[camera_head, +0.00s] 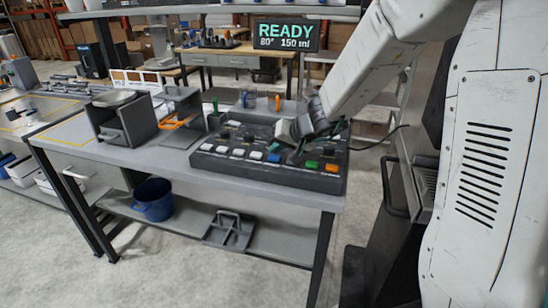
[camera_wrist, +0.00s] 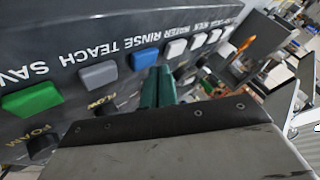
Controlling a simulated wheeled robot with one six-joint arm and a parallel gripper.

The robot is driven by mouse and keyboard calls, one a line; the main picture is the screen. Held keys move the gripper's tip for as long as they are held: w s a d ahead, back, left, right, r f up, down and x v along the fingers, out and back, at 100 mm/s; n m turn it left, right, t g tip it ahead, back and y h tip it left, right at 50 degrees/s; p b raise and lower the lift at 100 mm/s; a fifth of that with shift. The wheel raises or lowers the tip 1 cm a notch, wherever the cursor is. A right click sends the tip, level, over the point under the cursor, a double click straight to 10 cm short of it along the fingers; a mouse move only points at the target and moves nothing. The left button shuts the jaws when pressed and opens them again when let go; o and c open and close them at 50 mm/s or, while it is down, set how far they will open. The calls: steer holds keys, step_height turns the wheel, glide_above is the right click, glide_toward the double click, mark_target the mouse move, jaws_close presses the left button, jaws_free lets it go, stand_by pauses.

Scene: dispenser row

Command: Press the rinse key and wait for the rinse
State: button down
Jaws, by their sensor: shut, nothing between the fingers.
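The control panel (camera_head: 225,165) is a dark box of keys on the grey table. The rinse key is the blue one (camera_wrist: 145,59), under the upside-down RINSE label in the wrist view; it also shows in the head view (camera_head: 273,157). My gripper (camera_wrist: 165,73) is shut and empty, its dark green fingertips close beside the blue key in the wrist view. I cannot tell whether they touch the panel. In the head view my gripper (camera_head: 299,149) is over the panel, just right of the blue key. The display (camera_head: 286,36) reads READY, 80°, 150 ml.
Knobs stand on the panel. A grey container (camera_head: 122,120) stands left on the table. A blue bucket (camera_head: 153,200) sits on the shelf below.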

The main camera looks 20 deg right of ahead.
mark_target(277, 159)
steer(key=shift+f, duration=0.25)
steer(key=shift+f, duration=0.45)
stand_by(0.8)
steer(key=shift+r, duration=0.9)
steer(key=shift+r, duration=2.5)
